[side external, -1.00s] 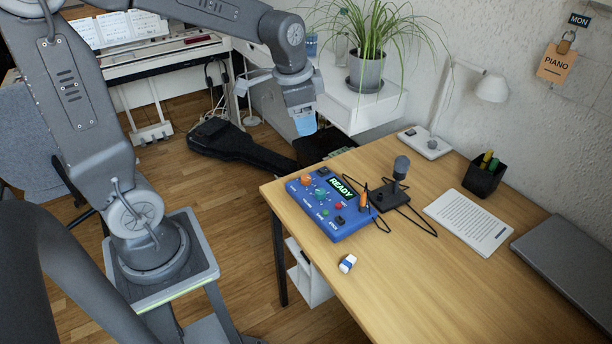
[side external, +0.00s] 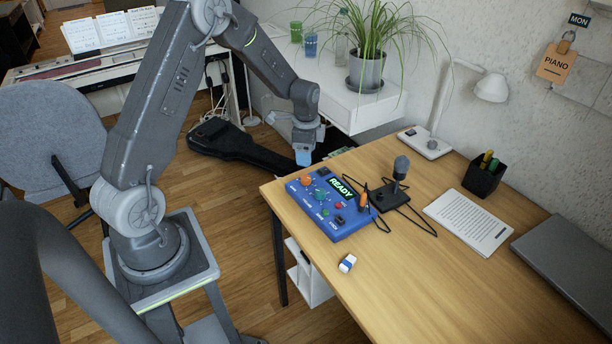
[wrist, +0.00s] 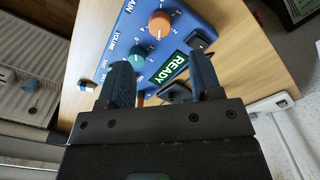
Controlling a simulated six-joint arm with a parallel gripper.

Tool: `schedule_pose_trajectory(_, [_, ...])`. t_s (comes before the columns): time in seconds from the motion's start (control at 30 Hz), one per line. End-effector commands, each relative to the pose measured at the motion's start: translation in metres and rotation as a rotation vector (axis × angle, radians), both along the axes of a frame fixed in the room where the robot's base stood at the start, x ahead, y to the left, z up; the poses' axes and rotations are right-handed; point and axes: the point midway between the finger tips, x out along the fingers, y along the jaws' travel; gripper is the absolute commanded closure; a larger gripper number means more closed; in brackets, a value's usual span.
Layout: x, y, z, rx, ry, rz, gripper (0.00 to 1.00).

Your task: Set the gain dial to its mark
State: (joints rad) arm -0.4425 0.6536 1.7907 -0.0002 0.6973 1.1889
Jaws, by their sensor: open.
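The blue control box (side external: 333,218) lies on the desk's near left corner, with a green READY display (side external: 342,187). The gain dial is the orange knob (side external: 306,180) near the box's far left corner; in the wrist view the orange knob (wrist: 160,24) sits beside the GAIN lettering, with small numbers around it. Which number it points to is too small to read. A green volume knob (side external: 321,195) is beside it. My gripper (side external: 303,158) hangs above and just beyond the dial, apart from it. In the wrist view my gripper (wrist: 162,65) is open and empty, its fingers straddling the display area.
A small microphone (side external: 401,168) on a black base stands right of the box, with a cable and an orange-tipped item between. A blue and white eraser (side external: 347,263) lies in front. A lamp (side external: 432,145), pen cup (side external: 484,178), paper (side external: 468,222) and laptop (side external: 570,262) are further right.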

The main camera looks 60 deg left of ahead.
Motion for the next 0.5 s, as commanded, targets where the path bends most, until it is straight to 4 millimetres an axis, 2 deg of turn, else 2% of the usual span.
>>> schedule_pose_trajectory(0.03, [-0.001,-0.001,-0.012,-0.002,0.005,0.000,0.41])
schedule_pose_trajectory(0.2, [-0.001,-0.001,-0.046,-0.002,0.005,0.000,0.41])
schedule_pose_trajectory(0.3, [-0.001,-0.001,-0.062,-0.002,0.003,0.001,0.41])
schedule_pose_trajectory(0.5, [0.000,0.000,-0.081,0.000,0.000,0.001,0.41])
